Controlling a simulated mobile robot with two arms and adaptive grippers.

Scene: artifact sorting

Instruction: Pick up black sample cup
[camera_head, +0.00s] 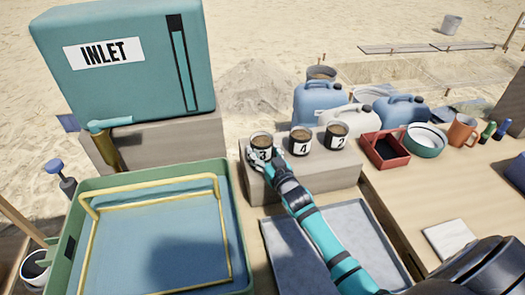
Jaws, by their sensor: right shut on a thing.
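Three dark sample cups with brown contents and white number labels stand in a row on a grey-brown block (325,178). The cup labelled 3 (261,141) is at the left end, the cup labelled 4 (300,137) is in the middle, and the cup labelled 2 (337,133) is at the right. My right gripper (265,160) reaches up from the lower right and is shut on the cup labelled 3, which looks upright at the block's front left. The fingers are small and partly hidden. My left gripper is not in view.
A green tub with a yellow frame (237,220) is at left, below a teal INLET box (120,60). A grey tray (375,235) lies under my right arm. Jugs (318,100), a red bin (385,150), a bowl (425,142) and an orange mug (462,131) stand right.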

